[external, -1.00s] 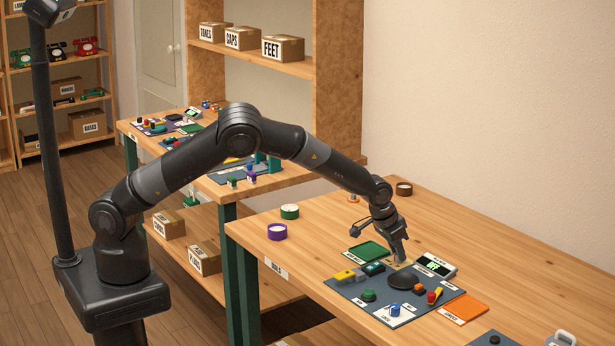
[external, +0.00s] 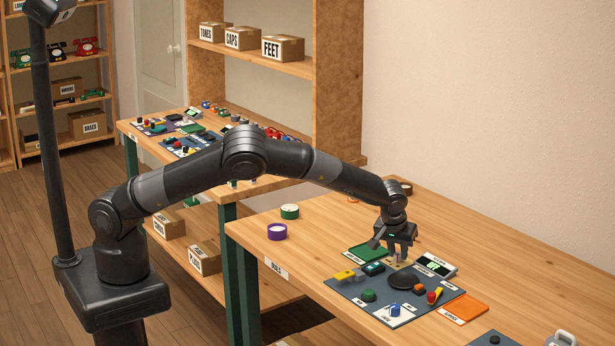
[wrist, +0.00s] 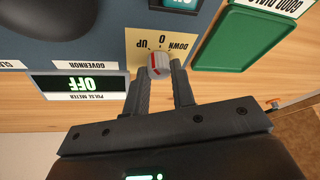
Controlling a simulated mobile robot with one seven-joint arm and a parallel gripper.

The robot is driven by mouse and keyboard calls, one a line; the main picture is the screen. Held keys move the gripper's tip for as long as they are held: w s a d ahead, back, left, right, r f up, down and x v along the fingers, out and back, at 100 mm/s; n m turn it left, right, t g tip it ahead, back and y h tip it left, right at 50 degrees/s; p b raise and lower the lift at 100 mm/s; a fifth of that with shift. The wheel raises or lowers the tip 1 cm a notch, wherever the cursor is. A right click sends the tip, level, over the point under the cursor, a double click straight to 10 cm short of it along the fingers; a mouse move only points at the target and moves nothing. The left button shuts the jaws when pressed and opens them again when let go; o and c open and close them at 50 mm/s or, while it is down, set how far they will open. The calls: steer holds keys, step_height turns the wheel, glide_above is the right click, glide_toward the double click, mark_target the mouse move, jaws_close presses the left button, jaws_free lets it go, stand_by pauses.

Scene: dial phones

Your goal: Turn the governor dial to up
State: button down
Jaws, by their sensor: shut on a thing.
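The governor dial (wrist: 159,60) is a small grey knob with a red mark, on a cream plate (wrist: 135,42) lettered UP, 0 and DOWN, upside down in the wrist view. My gripper (wrist: 161,70) has one finger on each side of the knob and is shut on it. The red mark shows on the knob's left side in the wrist view; its exact setting is hard to read. In the external view my gripper (external: 397,262) points down onto the plate at the board's back edge, mostly hiding the dial.
A pulse meter (wrist: 80,86) reading OFF lies beside the dial plate, with a green tray (wrist: 238,35) on the other side. The blue board (external: 345,286) carries a black dome (external: 404,278) and several coloured parts. An orange tray (external: 465,308) lies right.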

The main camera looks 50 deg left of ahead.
steer(key=shift+n, duration=0.5)
steer(key=c, duration=1.2)
jaws_free()
steer(key=v, duration=1)
steer(key=shift+d+r, duration=0.3)
steer(key=shift+r, duration=0.1)
steer(key=shift+a, duration=0.1)
